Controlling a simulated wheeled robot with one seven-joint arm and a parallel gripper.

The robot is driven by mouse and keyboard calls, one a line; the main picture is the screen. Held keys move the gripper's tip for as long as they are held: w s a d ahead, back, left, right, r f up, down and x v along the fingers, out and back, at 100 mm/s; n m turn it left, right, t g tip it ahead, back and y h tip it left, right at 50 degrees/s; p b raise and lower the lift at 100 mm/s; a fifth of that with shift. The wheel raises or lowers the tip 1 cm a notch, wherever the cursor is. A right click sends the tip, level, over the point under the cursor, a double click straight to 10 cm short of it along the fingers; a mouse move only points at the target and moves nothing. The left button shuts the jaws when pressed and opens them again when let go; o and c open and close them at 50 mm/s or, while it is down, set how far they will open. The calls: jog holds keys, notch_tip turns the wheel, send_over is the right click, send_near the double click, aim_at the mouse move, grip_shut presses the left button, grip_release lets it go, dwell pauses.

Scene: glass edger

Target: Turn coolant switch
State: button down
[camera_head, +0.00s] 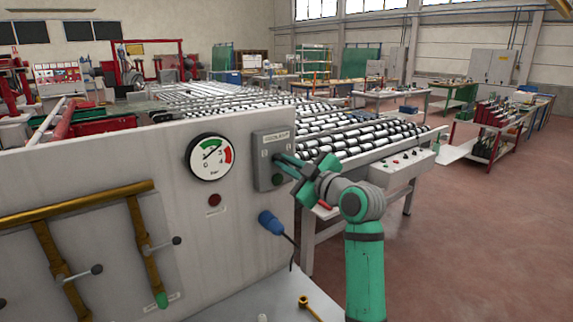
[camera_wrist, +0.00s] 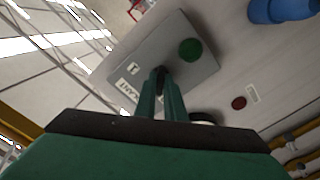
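The coolant switch box (camera_head: 264,143) is a grey box on the right end of the pale machine panel, with a label at its top and a green button (camera_head: 277,180) below. My gripper (camera_head: 277,160) reaches it from the right, its green fingertips at the middle of the box. In the wrist view the box (camera_wrist: 202,73) appears tilted, with the green button (camera_wrist: 190,50) beside the fingers. The fingers (camera_wrist: 161,80) are close together around a small dark knob (camera_wrist: 160,72), which they mostly hide. The knob's turn angle cannot be read.
A pressure gauge (camera_head: 210,157), a red button (camera_head: 214,199) and a blue plug (camera_head: 270,222) are on the panel near the box. Brass pipes (camera_head: 80,204) with valve levers are at left. A roller conveyor (camera_head: 360,140) stands behind my arm. Floor at right is open.

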jog(key=m, duration=1.2)
jog(key=shift+m, duration=1.9)
jog(key=shift+r, duration=0.1)
jog(key=c, duration=1.8)
grip_release()
jog(key=shift+c, duration=0.2)
jog(key=shift+s, duration=0.1)
